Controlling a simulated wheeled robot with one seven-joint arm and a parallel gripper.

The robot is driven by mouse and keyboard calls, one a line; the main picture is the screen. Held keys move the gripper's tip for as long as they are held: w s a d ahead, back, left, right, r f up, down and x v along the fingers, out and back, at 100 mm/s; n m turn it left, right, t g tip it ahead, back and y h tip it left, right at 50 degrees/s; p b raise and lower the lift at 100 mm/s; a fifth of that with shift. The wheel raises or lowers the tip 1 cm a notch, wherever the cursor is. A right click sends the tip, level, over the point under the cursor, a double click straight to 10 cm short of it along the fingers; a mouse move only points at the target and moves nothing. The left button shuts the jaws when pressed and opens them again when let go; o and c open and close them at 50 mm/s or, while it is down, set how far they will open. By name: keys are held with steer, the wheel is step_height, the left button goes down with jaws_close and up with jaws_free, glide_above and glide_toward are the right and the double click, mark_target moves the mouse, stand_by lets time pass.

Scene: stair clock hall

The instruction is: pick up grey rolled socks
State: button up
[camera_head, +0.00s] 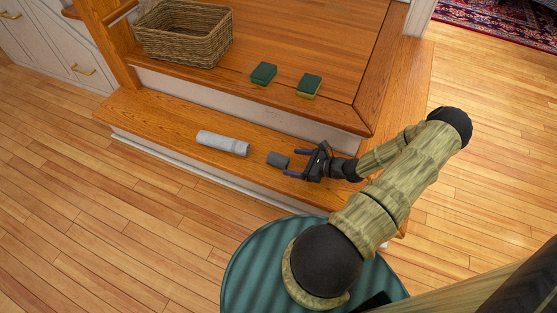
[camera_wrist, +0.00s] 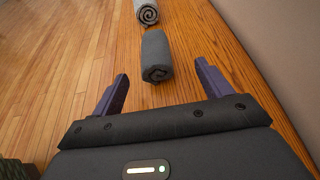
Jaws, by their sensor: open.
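The grey rolled socks (camera_head: 277,159) are a small dark grey roll lying on the lower wooden step. In the wrist view the roll (camera_wrist: 157,52) lies just ahead of the fingers, its spiral end facing me. My gripper (camera_head: 292,163) is open and empty, low over the step, to the right of the roll. In the wrist view the two purple fingers of my gripper (camera_wrist: 162,72) stand apart, with the roll's near end roughly centred between their tips. I cannot tell whether they touch it.
A longer, lighter grey roll (camera_head: 222,143) lies beyond the socks in line; it also shows in the wrist view (camera_wrist: 147,12). On the upper landing are two green-and-yellow sponges (camera_head: 264,73) (camera_head: 309,86) and a wicker basket (camera_head: 185,35). The step's riser runs close alongside.

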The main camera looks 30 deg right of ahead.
mark_target(288, 163)
steer(key=b+x, duration=0.4)
steer(key=shift+a+f, duration=0.25)
steer(key=shift+f, duration=0.2)
steer(key=shift+w+a, duration=0.15)
steer(key=shift+w, duration=0.05)
steer(key=shift+r, duration=0.1)
steer(key=c, duration=1.1)
